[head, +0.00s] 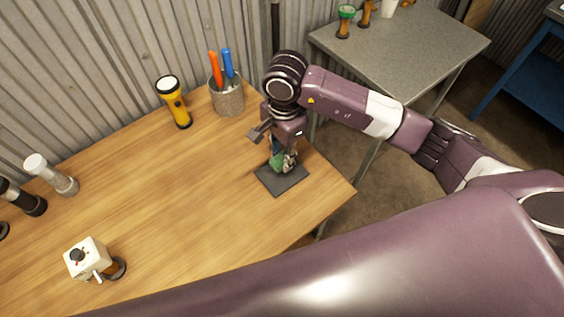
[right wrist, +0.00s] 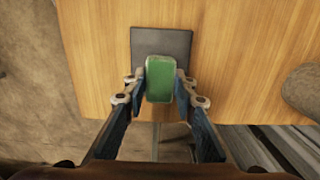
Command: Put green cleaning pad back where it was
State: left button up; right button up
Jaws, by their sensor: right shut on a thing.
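The green cleaning pad (right wrist: 160,80) is between the fingers of my right gripper (right wrist: 160,88), which is shut on it. In the head view the pad (head: 275,162) shows as a small green patch under the right gripper (head: 281,165). A dark grey square mat (head: 283,184) lies on the wooden table near its right corner. The pad is over this mat, also seen in the right wrist view (right wrist: 162,41). I cannot tell whether the pad touches the mat. My left gripper is not in view.
On the table (head: 180,210) stand a yellow flashlight (head: 175,103), a cup (head: 227,97) with orange and blue handled tools, and a white device (head: 88,258). A grey table (head: 400,50) stands behind. The middle of the wooden table is clear.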

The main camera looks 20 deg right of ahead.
aim_at(282, 173)
notch_tip(282, 173, down, 4)
jog(key=shift+f+p, duration=0.1)
jog(key=shift+p, duration=0.25)
jog(key=shift+f, duration=0.2)
jog(key=o, duration=1)
